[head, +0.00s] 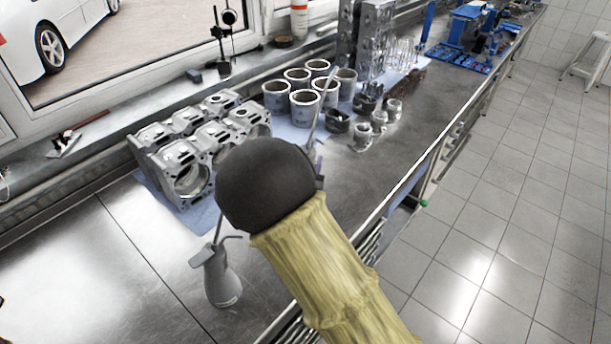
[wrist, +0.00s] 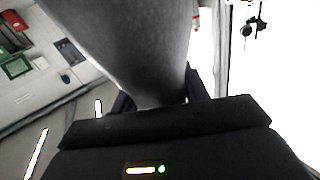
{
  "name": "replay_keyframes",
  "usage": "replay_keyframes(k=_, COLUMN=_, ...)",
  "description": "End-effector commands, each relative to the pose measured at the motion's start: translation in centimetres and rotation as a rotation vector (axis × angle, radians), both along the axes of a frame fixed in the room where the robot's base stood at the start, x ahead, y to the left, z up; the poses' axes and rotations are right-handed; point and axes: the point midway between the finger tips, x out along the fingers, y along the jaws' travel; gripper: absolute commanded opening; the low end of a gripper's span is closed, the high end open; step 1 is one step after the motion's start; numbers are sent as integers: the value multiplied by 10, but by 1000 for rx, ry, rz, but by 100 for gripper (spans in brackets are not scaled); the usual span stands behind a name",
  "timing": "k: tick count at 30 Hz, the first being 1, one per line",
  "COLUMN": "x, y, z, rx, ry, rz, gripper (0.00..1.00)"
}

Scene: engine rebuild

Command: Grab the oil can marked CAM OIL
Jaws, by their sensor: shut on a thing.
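My gripper (wrist: 158,97) is shut on a grey oil can (wrist: 135,40), whose smooth body fills the upper middle of the wrist view between the two dark fingers. In the head view my dark wrist hides most of the gripper and the can. A thin grey spout (head: 322,112) rises above the wrist, to its right. No marking can be read on the held can. A second grey oil can (head: 222,283) with a bent spout stands upright on the bench, left of my arm. Its small label is too small to read.
The metal bench (head: 130,270) carries an engine block (head: 190,150), several grey cylinder liners (head: 305,107), small pistons (head: 366,135) and blue tools (head: 465,35) at the far end. The bench is bare at front left. Tiled floor (head: 480,220) lies open to the right.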

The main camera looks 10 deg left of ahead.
Motion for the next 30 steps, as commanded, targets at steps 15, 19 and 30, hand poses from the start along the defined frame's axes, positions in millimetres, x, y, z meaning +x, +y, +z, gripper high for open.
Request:
replay_keyframes(k=15, x=0, y=0, z=31, rx=0, ry=-3, rz=0, gripper=0)
replay_keyframes(k=19, x=0, y=0, z=31, rx=0, ry=-3, rz=0, gripper=0)
replay_keyframes(k=30, x=1, y=0, z=38, rx=0, ry=-3, rz=0, gripper=0)
